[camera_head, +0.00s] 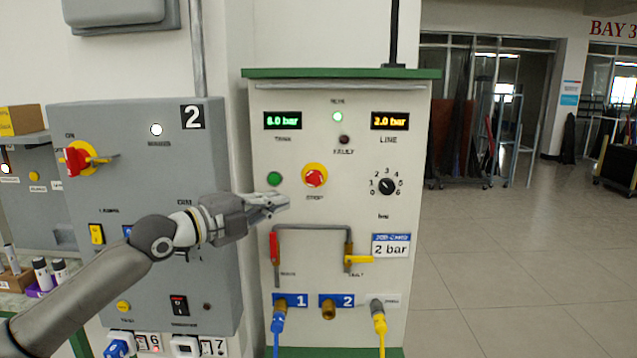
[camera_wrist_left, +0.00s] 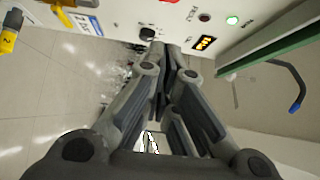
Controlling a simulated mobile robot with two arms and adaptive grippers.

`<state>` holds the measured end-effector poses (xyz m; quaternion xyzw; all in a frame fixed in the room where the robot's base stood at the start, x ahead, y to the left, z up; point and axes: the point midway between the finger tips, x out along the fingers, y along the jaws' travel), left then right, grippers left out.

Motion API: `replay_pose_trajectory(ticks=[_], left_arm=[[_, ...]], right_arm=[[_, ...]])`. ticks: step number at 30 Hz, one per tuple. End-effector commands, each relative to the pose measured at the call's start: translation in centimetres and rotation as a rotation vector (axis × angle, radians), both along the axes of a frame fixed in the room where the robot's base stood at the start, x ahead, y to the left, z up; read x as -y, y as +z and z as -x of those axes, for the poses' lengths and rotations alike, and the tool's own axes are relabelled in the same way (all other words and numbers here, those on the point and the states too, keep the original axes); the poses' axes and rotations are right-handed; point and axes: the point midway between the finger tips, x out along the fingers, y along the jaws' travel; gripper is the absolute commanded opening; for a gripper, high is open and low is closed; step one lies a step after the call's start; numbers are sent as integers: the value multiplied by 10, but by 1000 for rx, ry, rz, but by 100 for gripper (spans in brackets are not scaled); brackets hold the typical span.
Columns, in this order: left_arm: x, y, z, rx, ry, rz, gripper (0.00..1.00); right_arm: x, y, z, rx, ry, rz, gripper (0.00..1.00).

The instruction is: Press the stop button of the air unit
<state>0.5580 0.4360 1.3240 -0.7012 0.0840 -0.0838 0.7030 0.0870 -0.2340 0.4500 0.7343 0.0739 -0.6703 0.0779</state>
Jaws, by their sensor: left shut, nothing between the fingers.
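The air unit (camera_head: 350,130) is a pale cabinet with a green top edge. Its stop button (camera_head: 315,176) is a red mushroom head on a yellow ring, labelled STOP, in the upper middle of the panel. A green button (camera_head: 274,179) sits left of it. My left gripper (camera_head: 284,200) is shut and empty, appearing below and left of the stop button in the head view; whether it touches the panel I cannot tell. In the left wrist view its closed fingers (camera_wrist_left: 170,50) point at the panel near the dial, with only a sliver of red at the top edge. My right gripper is out of view.
The panel carries a black dial (camera_head: 387,186), two displays, a pipe with a red handle (camera_head: 273,248) and a yellow handle (camera_head: 358,259), and hose ports below. A grey cabinet (camera_head: 130,190) marked 2 stands left. The floor to the right is open.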

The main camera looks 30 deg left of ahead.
Motion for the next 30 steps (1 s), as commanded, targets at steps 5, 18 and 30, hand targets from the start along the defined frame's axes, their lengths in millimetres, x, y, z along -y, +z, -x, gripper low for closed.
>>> replay_pose_trajectory(ticks=[5,18,30], left_arm=[[-1,0,0,0,2,2,0],[4,3,-21,0,3,2,0],[9,3,-46,2,4,6,0]], right_arm=[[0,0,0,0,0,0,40],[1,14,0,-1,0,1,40],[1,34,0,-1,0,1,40]])
